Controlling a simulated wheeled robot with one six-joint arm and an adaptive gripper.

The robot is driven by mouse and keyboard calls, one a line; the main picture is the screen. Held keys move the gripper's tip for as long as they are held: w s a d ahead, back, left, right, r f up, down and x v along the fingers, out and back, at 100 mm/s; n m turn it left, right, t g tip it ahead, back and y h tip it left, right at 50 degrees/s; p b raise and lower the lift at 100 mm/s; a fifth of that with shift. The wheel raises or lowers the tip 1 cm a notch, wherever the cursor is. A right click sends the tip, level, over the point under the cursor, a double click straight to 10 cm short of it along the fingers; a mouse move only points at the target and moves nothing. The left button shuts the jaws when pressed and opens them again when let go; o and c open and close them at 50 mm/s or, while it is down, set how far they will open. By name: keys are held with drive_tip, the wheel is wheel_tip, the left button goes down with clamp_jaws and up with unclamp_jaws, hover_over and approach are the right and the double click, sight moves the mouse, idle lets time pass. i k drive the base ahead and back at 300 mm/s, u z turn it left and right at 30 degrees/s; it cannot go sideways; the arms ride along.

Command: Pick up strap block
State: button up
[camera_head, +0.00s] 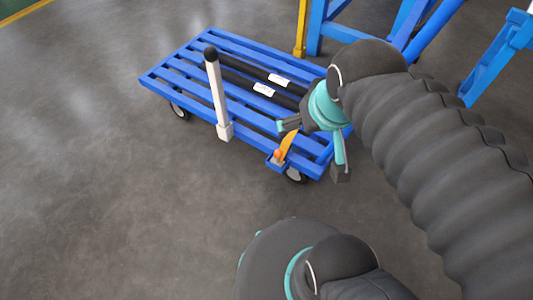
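The strap block is probably the small blue-and-orange piece (278,158) at the near right corner of the blue cart (180,82). A yellow-orange strap (288,142) runs up from it toward my gripper. My gripper (314,150), dark with teal parts, is open above this corner, its fingers spread wide. One finger is close to the strap's upper end; I cannot tell whether they touch. The other finger hangs to the right of the strap.
Dark bars with white labels (264,89) lie on the cart. A white post with a black top (217,95) stands at its near side. Blue frames (485,62) and a yellow post (301,28) stand behind. The grey floor at left is clear.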

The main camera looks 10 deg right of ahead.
sight(278, 153)
drive_tip(key=z, duration=1.7)
drive_tip(key=k, duration=1.85)
drive_tip(key=u, duration=1.85)
